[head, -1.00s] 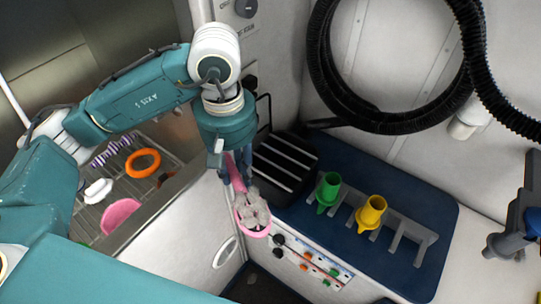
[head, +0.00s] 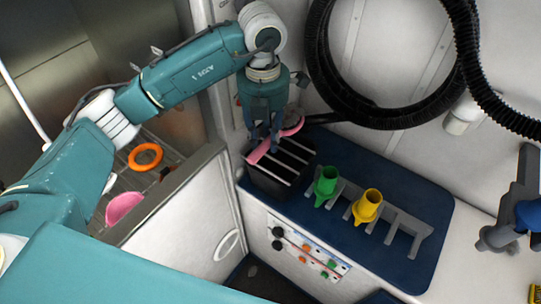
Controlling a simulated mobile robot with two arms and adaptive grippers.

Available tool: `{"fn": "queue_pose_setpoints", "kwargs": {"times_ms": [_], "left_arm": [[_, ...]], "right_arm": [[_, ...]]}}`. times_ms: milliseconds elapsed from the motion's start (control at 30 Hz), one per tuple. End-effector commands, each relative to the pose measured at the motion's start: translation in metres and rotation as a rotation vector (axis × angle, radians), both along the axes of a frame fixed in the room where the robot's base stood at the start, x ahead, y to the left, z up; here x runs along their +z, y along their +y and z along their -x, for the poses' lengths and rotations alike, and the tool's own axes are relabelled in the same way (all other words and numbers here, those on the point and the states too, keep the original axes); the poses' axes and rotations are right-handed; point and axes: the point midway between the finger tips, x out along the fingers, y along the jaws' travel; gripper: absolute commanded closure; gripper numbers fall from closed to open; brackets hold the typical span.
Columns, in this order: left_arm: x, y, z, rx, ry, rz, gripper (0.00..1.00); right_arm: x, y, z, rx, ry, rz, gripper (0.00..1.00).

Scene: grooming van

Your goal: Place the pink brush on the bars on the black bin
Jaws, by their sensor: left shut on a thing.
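The pink brush (head: 292,130) is in my left gripper (head: 264,146), which is shut on it and points down. The black bin (head: 268,187) stands at the back left of the blue mat, with several pale bars (head: 292,158) across its top. The brush is over the back left part of the bars, its handle towards the left corner and its rounded head towards the back right. My fingers hide part of the brush. I cannot tell whether it touches the bars.
A grey rack (head: 403,222) on the blue mat (head: 432,262) bears a green cone (head: 326,184) and a yellow cone (head: 367,206). A black hose (head: 322,75) hangs behind. An orange ring (head: 146,157) and a pink item (head: 124,207) lie on the wire rack at left.

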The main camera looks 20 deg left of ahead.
Motion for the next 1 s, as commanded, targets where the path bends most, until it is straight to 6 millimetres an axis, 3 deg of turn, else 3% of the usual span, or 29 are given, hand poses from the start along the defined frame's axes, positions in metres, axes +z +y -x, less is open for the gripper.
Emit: {"fn": "queue_pose_setpoints", "kwargs": {"times_ms": [200,600,967,1000], "left_arm": [[-0.034,0.0,0.001,-0.002,0.002,-0.001,1.0],[-0.076,0.0,0.001,-0.005,0.002,-0.001,1.0],[-0.083,0.0,0.0,-0.005,-0.002,0.001,1.0],[-0.081,0.0,0.0,-0.005,-0.001,0.0,0.65]], "right_arm": [[0.012,-0.008,0.013,0.0,0.017,0.009,0.6],[0.025,-0.009,0.008,-0.003,0.011,0.01,0.6],[0.018,-0.008,0.006,-0.003,0.008,0.009,0.6],[0.02,-0.008,0.006,-0.003,0.008,0.009,0.6]]}}
